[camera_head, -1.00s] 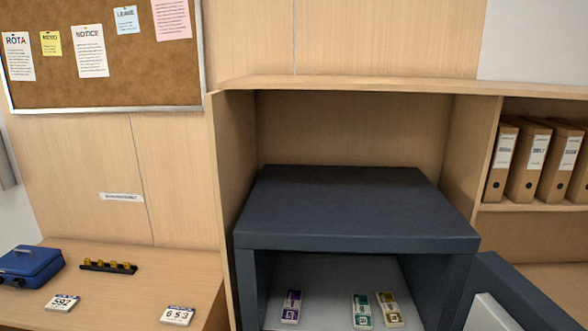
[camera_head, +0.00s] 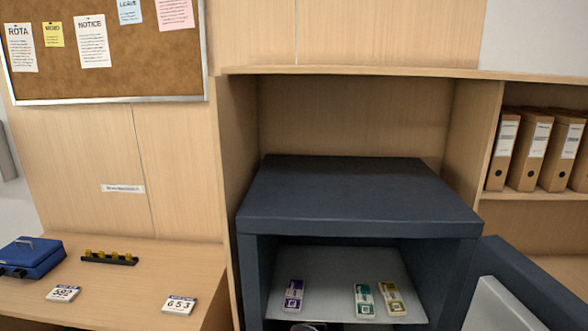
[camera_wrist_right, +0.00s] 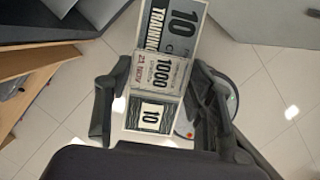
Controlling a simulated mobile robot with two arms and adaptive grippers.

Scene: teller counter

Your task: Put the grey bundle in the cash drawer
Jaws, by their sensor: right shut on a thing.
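The grey bundle (camera_wrist_right: 157,72) is in the right wrist view, with a light band marked 1000 around its middle and printed 10s on both sides. My right gripper (camera_wrist_right: 155,98) is shut on it, one finger on each side of the band. A small dark and grey piece (camera_head: 306,327) shows at the bottom edge of the head view; I cannot tell whether it is the gripper or the bundle. I cannot make out a cash drawer in either view. My left gripper is in neither view.
An open dark safe (camera_head: 360,224) holds a purple bundle (camera_head: 293,296), a green bundle (camera_head: 364,300) and a yellow bundle (camera_head: 392,298). Its door (camera_head: 530,290) stands open at right. A blue cash box (camera_head: 32,258) and number cards sit on the left counter (camera_head: 125,285).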

